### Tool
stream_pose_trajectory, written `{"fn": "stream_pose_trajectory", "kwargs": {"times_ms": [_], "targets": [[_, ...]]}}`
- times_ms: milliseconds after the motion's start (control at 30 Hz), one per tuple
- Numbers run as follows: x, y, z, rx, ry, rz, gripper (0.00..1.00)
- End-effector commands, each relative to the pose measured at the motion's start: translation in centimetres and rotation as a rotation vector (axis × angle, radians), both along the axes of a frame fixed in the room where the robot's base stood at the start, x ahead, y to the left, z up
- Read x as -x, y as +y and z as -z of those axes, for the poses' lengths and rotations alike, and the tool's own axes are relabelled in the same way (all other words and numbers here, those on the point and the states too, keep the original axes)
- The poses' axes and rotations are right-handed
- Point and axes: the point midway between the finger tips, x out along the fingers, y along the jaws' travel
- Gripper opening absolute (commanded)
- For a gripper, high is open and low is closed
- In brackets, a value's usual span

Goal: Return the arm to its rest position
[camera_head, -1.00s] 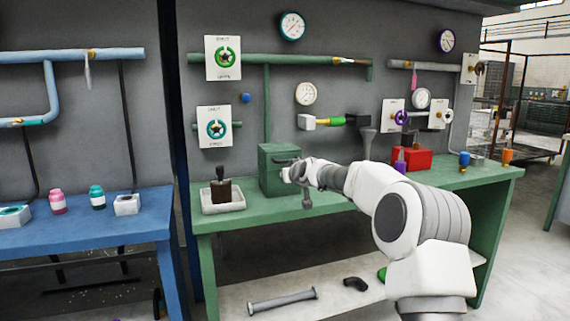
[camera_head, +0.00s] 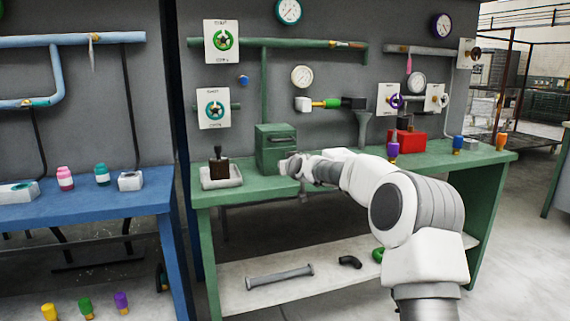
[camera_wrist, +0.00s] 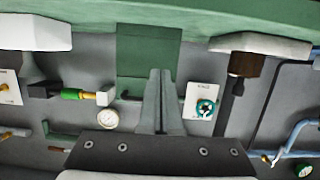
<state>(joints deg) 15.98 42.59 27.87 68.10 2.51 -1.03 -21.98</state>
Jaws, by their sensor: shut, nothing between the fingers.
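My gripper (camera_head: 288,167) is at the end of my white arm, in front of the green box (camera_head: 275,147) on the green bench (camera_head: 330,176). In the wrist view my gripper (camera_wrist: 160,78) shows its fingers together, with nothing between them. The wrist view is upside down, with the bench edge (camera_wrist: 130,14) along the top and the green box (camera_wrist: 148,48) behind the fingers. The fingertips are small in the head view.
A tray (camera_head: 222,183) with a dark-handled block stands left of the box. A red box (camera_head: 411,142) and small coloured bottles stand at the bench's right. A blue bench (camera_head: 85,208) is at left. Pipes, gauges and valves line the grey wall. Loose parts lie on the lower shelf.

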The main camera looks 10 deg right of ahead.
Motion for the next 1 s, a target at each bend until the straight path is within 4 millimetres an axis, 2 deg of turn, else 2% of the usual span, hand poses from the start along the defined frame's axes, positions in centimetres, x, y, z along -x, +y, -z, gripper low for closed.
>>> {"fn": "stream_pose_trajectory", "kwargs": {"times_ms": [200, 267, 367, 500, 667, 1000], "targets": [[0.7, 0.6, -0.3, 0.010, 0.008, -0.010, 0.00], [1.6, 1.3, -0.8, 0.023, 0.023, -0.020, 0.00], [4.2, 2.5, -1.8, 0.058, 0.068, -0.044, 0.00], [9.3, 3.8, -3.0, 0.113, 0.153, -0.065, 0.00], [15.7, 4.1, -3.7, 0.164, 0.250, -0.061, 0.00], [30.5, 1.7, -3.3, 0.211, 0.456, 0.013, 0.00]]}}
